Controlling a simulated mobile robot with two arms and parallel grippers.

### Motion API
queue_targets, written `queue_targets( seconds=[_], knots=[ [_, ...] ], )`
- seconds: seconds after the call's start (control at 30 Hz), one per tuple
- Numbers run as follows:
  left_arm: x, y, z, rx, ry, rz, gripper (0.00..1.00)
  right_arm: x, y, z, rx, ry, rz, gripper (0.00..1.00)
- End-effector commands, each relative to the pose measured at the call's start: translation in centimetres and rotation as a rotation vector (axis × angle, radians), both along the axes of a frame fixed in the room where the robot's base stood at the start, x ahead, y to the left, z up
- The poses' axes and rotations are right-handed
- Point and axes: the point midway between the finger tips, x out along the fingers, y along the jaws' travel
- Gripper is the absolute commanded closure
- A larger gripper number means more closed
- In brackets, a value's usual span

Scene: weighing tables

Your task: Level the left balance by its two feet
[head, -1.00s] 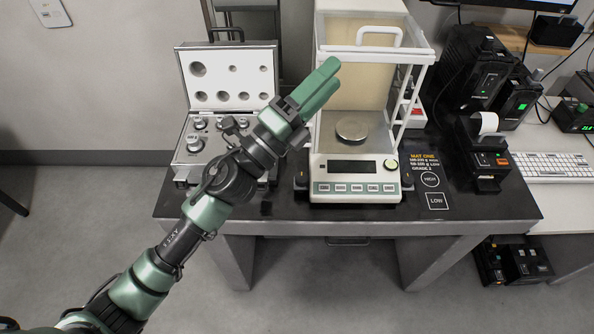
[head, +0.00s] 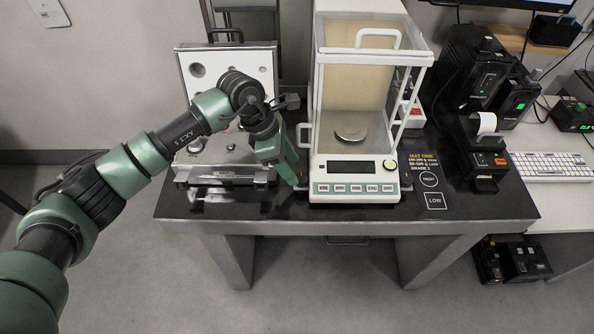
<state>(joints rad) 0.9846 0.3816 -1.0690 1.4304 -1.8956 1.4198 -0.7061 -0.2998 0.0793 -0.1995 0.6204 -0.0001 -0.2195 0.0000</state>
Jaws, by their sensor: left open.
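The left balance (head: 353,188) is a white analytical balance with a glass draft shield and a round pan (head: 350,131), standing on a black-topped weighing table. My left gripper (head: 297,180) points down beside the balance's front left corner, its green fingers open. The fingertips are close to the left foot, which they and the corner mostly hide; I cannot tell whether they touch it. The right foot (head: 406,181) shows as a small dark knob at the front right corner. The level bubble is too small to read. My right gripper is not in view.
An open weight case (head: 222,177) stands left of the balance, partly behind my left arm. A small printer (head: 484,160) stands to the right, with black units and a keyboard (head: 552,166) beyond. The mat area (head: 430,180) right of the balance is mostly clear.

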Motion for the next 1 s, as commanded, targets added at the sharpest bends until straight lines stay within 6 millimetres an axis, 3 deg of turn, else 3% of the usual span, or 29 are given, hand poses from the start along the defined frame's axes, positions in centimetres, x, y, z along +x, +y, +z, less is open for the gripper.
queue_targets(
  seconds=[0.23,0.6,0.8,1.0],
  knots=[
    [-0.1,-1.4,-3.0,-0.002,0.003,0.001,0.48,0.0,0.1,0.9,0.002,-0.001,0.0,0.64],
    [0.0,-1.6,-3.7,-0.003,0.0,0.0,0.48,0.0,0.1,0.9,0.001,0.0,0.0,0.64],
    [0.0,-1.6,-3.7,-0.004,0.0,0.0,1.0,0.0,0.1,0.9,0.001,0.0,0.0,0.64],
    [-0.1,-1.6,-3.7,-0.001,-0.001,0.044,1.0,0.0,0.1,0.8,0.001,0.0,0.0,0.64]
  ],
)
